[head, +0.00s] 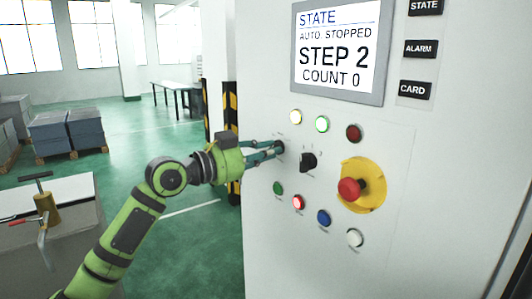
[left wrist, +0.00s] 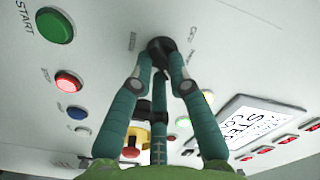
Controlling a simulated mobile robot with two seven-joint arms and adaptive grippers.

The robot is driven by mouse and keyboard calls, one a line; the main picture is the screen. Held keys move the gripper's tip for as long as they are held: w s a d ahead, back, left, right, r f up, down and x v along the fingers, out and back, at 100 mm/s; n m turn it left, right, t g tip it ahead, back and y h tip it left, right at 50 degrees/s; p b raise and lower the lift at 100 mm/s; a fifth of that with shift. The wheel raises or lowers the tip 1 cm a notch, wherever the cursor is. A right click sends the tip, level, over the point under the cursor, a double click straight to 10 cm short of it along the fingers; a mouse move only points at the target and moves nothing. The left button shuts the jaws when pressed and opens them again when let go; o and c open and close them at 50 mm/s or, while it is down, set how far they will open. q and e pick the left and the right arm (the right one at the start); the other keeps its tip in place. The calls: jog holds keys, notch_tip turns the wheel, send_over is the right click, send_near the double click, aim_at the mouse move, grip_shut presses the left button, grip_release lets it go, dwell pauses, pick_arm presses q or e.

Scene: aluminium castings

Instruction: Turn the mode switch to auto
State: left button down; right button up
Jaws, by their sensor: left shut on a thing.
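The upright pale control panel (head: 262,220) carries two black rotary knobs. My left gripper (head: 278,148) is shut on the left knob, which shows between its fingertips in the left wrist view (left wrist: 160,47). Small labels surround this knob, too small to read surely. The other black knob (head: 308,161) stands free just to the right, its grip about upright; in the left wrist view it is partly behind my fingers. I cannot tell by label which knob is the mode switch. The display (head: 338,48) reads STATE, AUTO STOPPED, STEP 2, COUNT 0. My right gripper is not in view.
A red emergency button (head: 350,189) on a yellow plate sits right of the knobs. Lamps and buttons surround them, including a green button (head: 278,188) and a lit red one (head: 298,202). A grey bench (head: 70,235) with a clamp stands at left. Green floor lies behind.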

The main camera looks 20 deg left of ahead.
pick_arm(q)
jog(key=shift+r, duration=0.1)
jog(key=c, duration=1.2)
grip_release()
jog(key=v, duration=1.2)
